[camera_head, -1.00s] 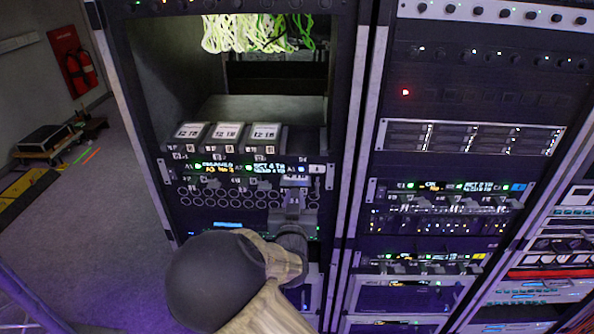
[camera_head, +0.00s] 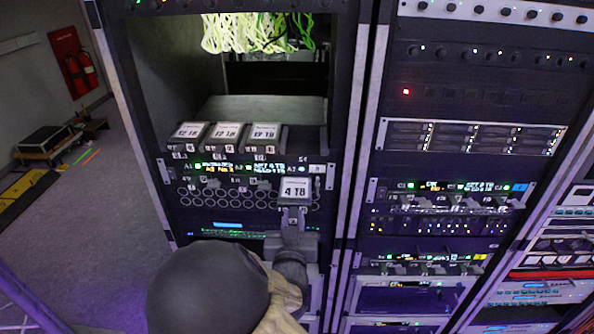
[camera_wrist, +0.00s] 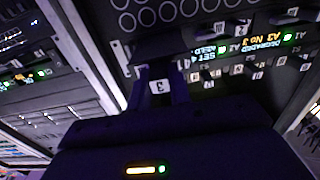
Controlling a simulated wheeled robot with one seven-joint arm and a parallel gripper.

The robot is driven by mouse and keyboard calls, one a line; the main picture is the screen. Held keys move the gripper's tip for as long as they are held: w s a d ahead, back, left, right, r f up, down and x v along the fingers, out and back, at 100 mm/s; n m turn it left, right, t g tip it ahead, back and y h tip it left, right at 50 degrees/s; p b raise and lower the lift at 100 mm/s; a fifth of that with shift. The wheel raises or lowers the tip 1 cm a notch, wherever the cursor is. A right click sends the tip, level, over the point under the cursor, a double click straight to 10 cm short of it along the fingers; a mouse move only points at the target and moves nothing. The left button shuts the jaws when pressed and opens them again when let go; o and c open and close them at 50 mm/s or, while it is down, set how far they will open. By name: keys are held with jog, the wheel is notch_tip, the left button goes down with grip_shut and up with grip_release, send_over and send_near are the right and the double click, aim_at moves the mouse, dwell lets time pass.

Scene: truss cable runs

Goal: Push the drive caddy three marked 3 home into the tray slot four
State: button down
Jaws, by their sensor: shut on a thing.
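The drive caddy (camera_head: 295,190) shows its top label "4 TB" in the head view, in front of the right end of the drive tray (camera_head: 180,166). In the wrist view the caddy's front, marked 3 (camera_wrist: 160,86), sits between my fingers. My gripper (camera_head: 293,212) is shut on the caddy's near end; the wrist view also shows my gripper (camera_wrist: 161,92) closed around it. The caddy is largely outside the tray, below and in front of the rightmost slot area. I cannot tell whether its far end is inside the slot.
A ring-patterned panel (camera_head: 225,198) lies below the tray. The rack post (camera_head: 357,150) is close on the right.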

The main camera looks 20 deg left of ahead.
jog(key=shift+s+d, duration=0.1)
jog(key=shift+s, duration=0.3)
jog(key=shift+s, duration=0.1)
jog(key=shift+v, duration=2)
jog(key=shift+d, duration=0.1)
